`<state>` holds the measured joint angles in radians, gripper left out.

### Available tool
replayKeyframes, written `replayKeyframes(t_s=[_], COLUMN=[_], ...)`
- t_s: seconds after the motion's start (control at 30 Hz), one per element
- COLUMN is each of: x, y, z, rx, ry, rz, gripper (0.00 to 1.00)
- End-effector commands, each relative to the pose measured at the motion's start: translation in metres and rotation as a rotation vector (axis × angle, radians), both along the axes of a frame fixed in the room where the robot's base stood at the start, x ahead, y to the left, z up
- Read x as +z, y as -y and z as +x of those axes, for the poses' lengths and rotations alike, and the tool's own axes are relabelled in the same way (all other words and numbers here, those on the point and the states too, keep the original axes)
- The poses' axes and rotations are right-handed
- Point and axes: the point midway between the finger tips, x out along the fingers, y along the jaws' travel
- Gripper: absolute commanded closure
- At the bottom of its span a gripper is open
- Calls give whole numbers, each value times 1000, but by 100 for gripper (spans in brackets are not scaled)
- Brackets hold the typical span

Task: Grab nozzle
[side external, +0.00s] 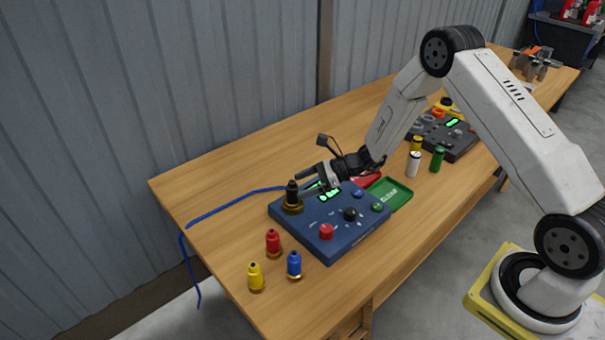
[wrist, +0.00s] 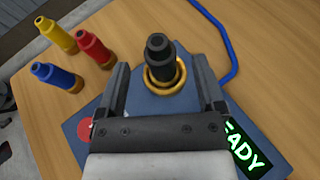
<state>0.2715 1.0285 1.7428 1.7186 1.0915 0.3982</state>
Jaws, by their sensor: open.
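A black nozzle (side external: 292,193) stands upright in a brass ring on the far left corner of a blue control box (side external: 330,243). In the wrist view the black nozzle (wrist: 160,60) stands between the two fingers, with the gold ring around its base. My gripper (side external: 304,182) is open, its fingers on either side of the nozzle. In the wrist view the gripper (wrist: 163,85) shows a gap between each finger and the nozzle. A red nozzle (side external: 273,242), a blue nozzle (side external: 294,264) and a yellow nozzle (side external: 255,276) stand on the table left of the box.
A blue hose (side external: 235,204) runs from the box over the table's edge. A green tray (side external: 398,194), small cylinders (side external: 414,163) and a dark grey box (side external: 450,140) lie to the right. The wooden table (side external: 215,174) is clear at the back left.

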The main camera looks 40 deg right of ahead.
Motion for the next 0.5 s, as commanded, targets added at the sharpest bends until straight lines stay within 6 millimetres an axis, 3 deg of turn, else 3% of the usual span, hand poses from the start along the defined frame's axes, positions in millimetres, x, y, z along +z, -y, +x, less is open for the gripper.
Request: replayKeyframes(t_s=[0.27, 0.5], x=[-3, -11], y=[-7, -28], z=[4, 19], rx=[1, 2], ry=[0, -1], rz=[0, 0], gripper=[13, 13])
